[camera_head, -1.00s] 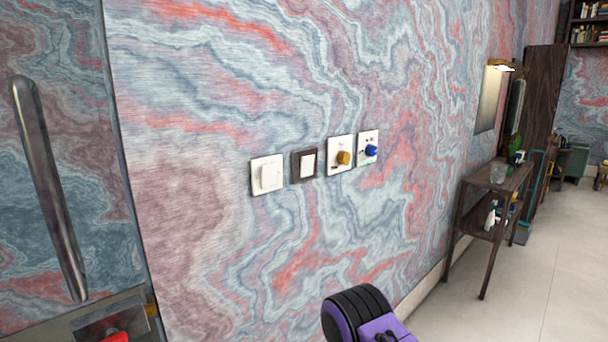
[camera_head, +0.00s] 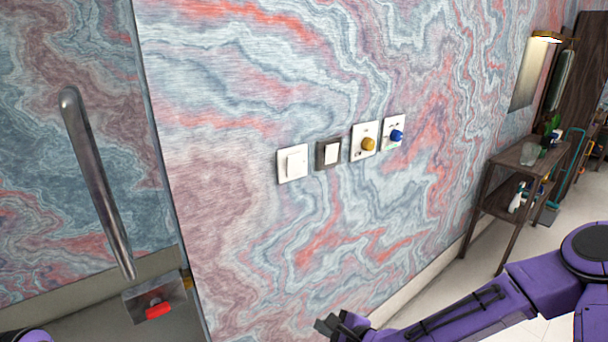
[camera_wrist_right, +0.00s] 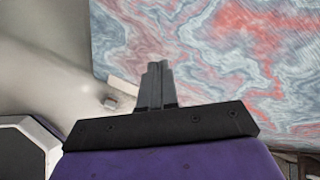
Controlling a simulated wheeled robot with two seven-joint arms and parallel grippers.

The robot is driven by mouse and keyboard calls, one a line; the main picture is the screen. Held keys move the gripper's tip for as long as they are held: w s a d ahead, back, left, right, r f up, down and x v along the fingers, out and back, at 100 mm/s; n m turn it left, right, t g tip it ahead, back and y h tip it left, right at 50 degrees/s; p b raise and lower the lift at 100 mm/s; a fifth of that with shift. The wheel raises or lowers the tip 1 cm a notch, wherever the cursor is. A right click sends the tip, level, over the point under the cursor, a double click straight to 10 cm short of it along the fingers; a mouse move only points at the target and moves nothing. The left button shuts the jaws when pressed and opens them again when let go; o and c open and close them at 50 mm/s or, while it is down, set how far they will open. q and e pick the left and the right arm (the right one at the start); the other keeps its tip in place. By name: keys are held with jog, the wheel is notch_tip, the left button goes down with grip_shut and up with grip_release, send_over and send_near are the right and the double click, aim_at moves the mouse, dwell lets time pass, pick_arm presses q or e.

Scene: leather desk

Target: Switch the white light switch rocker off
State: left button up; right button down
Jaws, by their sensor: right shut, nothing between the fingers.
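The white light switch (camera_head: 292,163) is a white plate with a white rocker on the marbled wall, leftmost in a row of wall fittings. Just right of it is a dark-framed switch (camera_head: 328,154) with a white rocker. I cannot tell which way either rocker is tipped. My right gripper (camera_head: 325,325) is low in the head view, below the row and apart from it. In the right wrist view its fingers (camera_wrist_right: 155,68) are together and empty, with wall behind them. The switches do not show there. My left gripper is out of view.
A yellow knob (camera_head: 368,144) and a blue knob (camera_head: 396,135) sit on white plates right of the switches. At left are a metal bar handle (camera_head: 98,185) and a metal box with a red part (camera_head: 158,309). A dark side table (camera_head: 495,190) stands farther right.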

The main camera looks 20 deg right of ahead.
pick_arm(q)
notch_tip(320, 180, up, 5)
jog(key=p, duration=0.3)
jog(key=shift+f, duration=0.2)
pick_arm(e)
jog(key=w+d+r+m+t, duration=0.2)
jog(key=r, duration=0.8)
jog(key=w+d+r+m+t+y, duration=0.1)
jog(key=w+d+r+m+t, duration=0.1)
jog(key=r, duration=0.7)
jog(key=w+d+r+m+t+y, duration=0.1)
jog(key=w+r+m+t, duration=0.1)
jog(key=r, duration=0.8)
jog(key=shift+w+d+r+m+t, duration=0.2)
jog(key=shift+d+r+m+t, duration=0.3)
jog(key=shift+m, duration=0.7)
jog(key=shift+a+f, duration=0.1)
jog(key=shift+f, duration=0.1)
jog(key=shift+w, duration=0.1)
jog(key=p, duration=0.4)
send_near(296, 160)
jog(key=x, duration=0.6)
jog(key=shift+r, duration=0.15)
jog(key=shift+w+a, duration=0.2)
jog(key=shift+w, duration=0.2)
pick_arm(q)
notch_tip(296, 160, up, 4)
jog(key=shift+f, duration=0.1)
